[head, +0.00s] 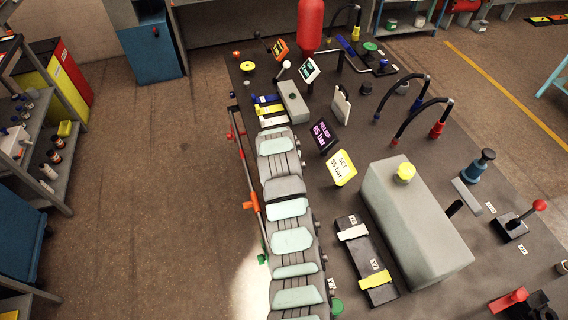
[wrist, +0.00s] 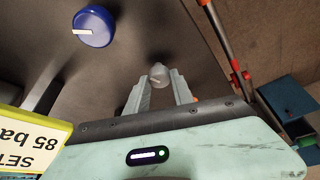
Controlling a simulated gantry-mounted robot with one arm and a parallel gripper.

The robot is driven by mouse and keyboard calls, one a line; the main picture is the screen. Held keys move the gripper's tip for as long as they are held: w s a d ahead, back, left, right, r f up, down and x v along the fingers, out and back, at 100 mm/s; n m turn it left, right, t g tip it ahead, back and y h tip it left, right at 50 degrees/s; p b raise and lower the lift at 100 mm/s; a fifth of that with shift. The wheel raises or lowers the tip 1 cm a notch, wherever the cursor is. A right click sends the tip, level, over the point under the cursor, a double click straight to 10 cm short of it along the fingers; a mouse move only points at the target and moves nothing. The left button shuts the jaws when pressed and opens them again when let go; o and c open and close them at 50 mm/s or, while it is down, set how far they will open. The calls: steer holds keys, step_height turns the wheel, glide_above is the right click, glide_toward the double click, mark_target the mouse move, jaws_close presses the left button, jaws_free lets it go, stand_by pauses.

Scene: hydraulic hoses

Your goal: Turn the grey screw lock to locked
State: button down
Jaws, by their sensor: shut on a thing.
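The grey screw lock (wrist: 158,73) is a small round grey knob on the dark bench top, with a pale mark on its face. In the wrist view my gripper (wrist: 159,84) has its two pale fingers on either side of the knob, shut on it. Whether the lock's mark is at the locked position cannot be told. In the head view my segmented arm hides the lock and my fingertips.
A blue knob with a white mark (wrist: 95,27) is left of the lock in the wrist view. A yellow "SET 85 bar" sign (head: 341,168) stands right of my arm. A rail with an orange handle (head: 250,202) runs along the bench's left edge. A grey tank (head: 420,225) is further right.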

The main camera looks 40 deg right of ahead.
steer(key=shift+w+m+g+b, duration=0.15)
steer(key=shift+m+g+b, duration=0.35)
steer(key=shift+m, duration=1.1)
steer(key=shift+f, duration=0.1)
steer(key=c, duration=1.1)
jaws_free()
steer(key=shift+h, duration=0.3)
steer(key=v, duration=1.1)
steer(key=shift+w, duration=0.1)
